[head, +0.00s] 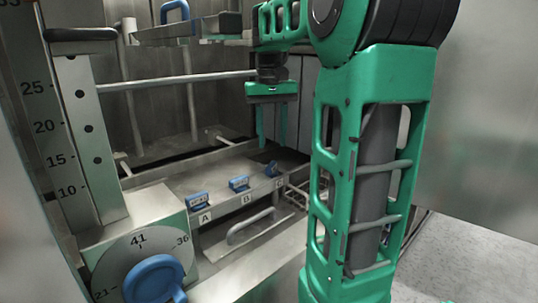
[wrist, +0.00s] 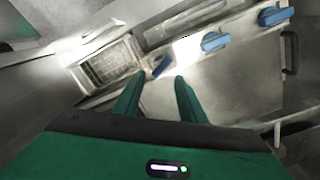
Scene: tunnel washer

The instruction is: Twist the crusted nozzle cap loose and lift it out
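Three blue nozzle caps sit in a row on a grey metal ledge (head: 222,172). The cap by label A (head: 197,199) is nearest, the cap by label B (head: 239,183) is in the middle, and the far cap (head: 271,168) sits tilted at the row's end. In the wrist view the tilted cap (wrist: 162,63) lies just beyond my fingertips. I cannot tell which cap is crusted. My green gripper (head: 271,143) points down above the far end of the row, apart from the caps. Its fingers (wrist: 158,76) are spread with nothing between them.
A blue dial (head: 154,279) marked 41 stands at the front left, beside a numbered scale plate (head: 78,140). A wire basket (wrist: 106,62) lies beside the caps. A bar handle (head: 250,226) is below the ledge. A metal shelf with a blue handle (head: 174,12) hangs above. Walls enclose the bay.

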